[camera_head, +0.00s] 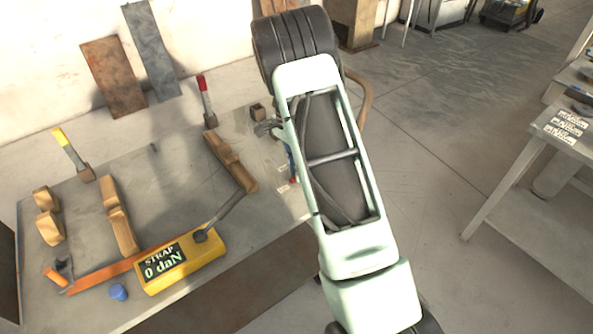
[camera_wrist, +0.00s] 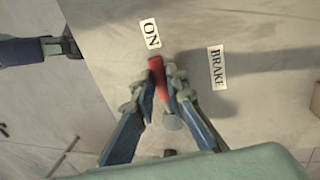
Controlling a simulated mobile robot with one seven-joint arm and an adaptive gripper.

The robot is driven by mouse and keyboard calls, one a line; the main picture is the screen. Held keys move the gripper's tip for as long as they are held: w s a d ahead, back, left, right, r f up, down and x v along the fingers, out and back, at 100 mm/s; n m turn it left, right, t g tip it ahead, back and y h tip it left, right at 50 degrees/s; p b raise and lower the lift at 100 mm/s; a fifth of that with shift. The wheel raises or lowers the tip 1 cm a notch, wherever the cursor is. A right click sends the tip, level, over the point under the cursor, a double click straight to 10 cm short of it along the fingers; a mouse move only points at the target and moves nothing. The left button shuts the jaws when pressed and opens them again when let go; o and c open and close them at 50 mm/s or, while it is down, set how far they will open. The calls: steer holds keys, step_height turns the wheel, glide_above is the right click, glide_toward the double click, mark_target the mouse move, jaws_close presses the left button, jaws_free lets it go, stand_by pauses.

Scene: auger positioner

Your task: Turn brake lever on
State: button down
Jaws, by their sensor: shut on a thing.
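The brake lever (camera_wrist: 156,66) is red and shows between my fingers in the wrist view. Its tip points toward the ON label (camera_wrist: 150,33); a BRAKE label (camera_wrist: 216,67) lies to its right. My gripper (camera_wrist: 162,76) has its two blue-grey fingers closed around the lever from both sides. In the head view my arm covers most of the gripper and the lever.
In the head view, the grey table (camera_head: 160,170) carries a yellow STRAP box (camera_head: 180,262) reading 0 daN, wooden blocks (camera_head: 122,230), a red-handled lever (camera_head: 206,100) and a yellow-handled lever (camera_head: 72,155). A second table (camera_head: 535,170) stands at the right, with open floor between.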

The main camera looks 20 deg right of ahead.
steer(key=c, duration=1.9)
jaws_free()
steer(key=shift+c, duration=0.2)
steer(key=shift+w, duration=0.1)
step_height(320, 180, up, 12)
steer(key=w, duration=0.2)
steer(key=shift+a, duration=0.45)
steer(key=shift+w, duration=0.15)
